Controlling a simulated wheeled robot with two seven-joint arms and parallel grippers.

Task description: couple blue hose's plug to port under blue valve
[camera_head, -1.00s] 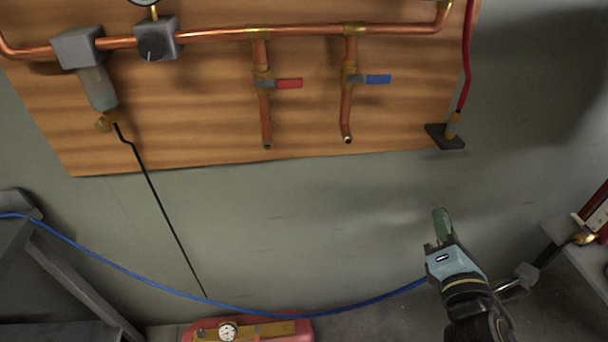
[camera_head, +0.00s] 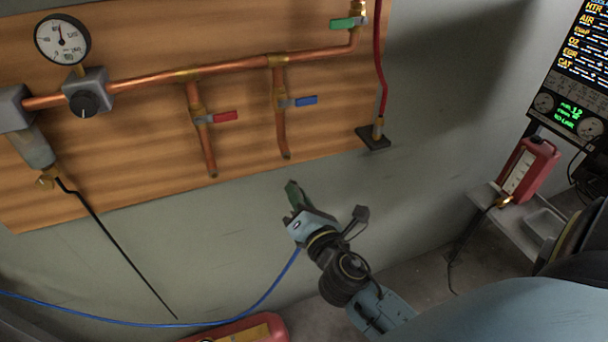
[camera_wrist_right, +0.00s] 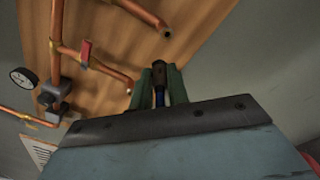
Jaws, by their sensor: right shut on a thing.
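The blue valve (camera_head: 306,100) is on the right-hand copper drop pipe. Its port is that pipe's open lower end (camera_head: 286,155); an open pipe end also shows at the top of the right wrist view (camera_wrist_right: 166,33). My right gripper (camera_head: 292,190) is below the port, apart from it, its green fingers pointing up. In the right wrist view the fingers are shut on the dark plug (camera_wrist_right: 159,76) of the blue hose, tip outward. The blue hose (camera_head: 268,292) hangs from the gripper and runs off to the left. My left gripper is not in view.
The red valve (camera_head: 225,117) and its drop pipe (camera_head: 208,155) are just left. A red hose (camera_head: 381,60) hangs at the board's right edge, above a dark bracket (camera_head: 374,138). A black line (camera_head: 118,250) slants down at left. The wall below the board is clear.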

